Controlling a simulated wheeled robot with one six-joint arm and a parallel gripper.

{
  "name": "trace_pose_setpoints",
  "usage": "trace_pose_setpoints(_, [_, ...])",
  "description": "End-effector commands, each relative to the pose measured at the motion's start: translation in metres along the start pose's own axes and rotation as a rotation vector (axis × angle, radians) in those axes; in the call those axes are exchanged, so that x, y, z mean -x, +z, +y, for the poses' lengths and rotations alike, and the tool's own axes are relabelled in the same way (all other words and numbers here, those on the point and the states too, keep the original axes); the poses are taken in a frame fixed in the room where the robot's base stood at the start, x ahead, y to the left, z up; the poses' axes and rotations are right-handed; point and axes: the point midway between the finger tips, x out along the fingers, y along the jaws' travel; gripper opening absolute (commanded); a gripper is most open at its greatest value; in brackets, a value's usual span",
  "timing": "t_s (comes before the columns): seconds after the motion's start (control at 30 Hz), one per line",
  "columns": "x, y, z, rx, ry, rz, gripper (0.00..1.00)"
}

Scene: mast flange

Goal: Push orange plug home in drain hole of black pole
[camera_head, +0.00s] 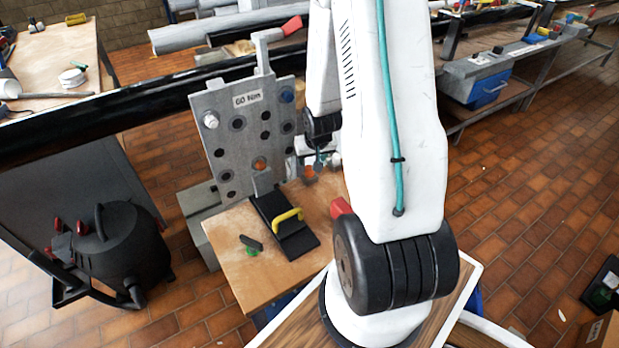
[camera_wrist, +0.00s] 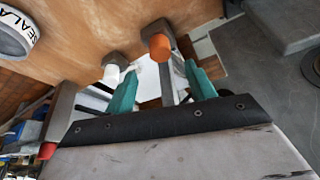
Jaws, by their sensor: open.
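In the head view a long black pole (camera_head: 60,142) crosses the left side, behind an upright grey plate (camera_head: 222,140) with several holes. Another orange piece (camera_head: 311,172) shows near my gripper (camera_head: 319,162). In the wrist view my gripper (camera_wrist: 162,86) has two teal fingers, spread with a gap between them. A short orange cylinder (camera_wrist: 159,48) on a grey block shows just past the fingers, with no finger closed on it. I cannot tell which orange piece is the plug. I cannot make out the drain hole.
A wooden table (camera_head: 228,235) stands below the plate, carrying a black board with a yellow handle (camera_head: 288,215) and a red piece (camera_head: 341,207). A black vacuum (camera_head: 115,250) stands at left.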

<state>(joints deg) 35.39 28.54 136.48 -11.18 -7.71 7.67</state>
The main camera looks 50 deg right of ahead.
Motion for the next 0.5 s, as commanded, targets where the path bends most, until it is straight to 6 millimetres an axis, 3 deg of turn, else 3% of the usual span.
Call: trace_pose_setpoints(0.5, [-0.059,0.004,-0.002,0.001,0.001,-0.004,0.55])
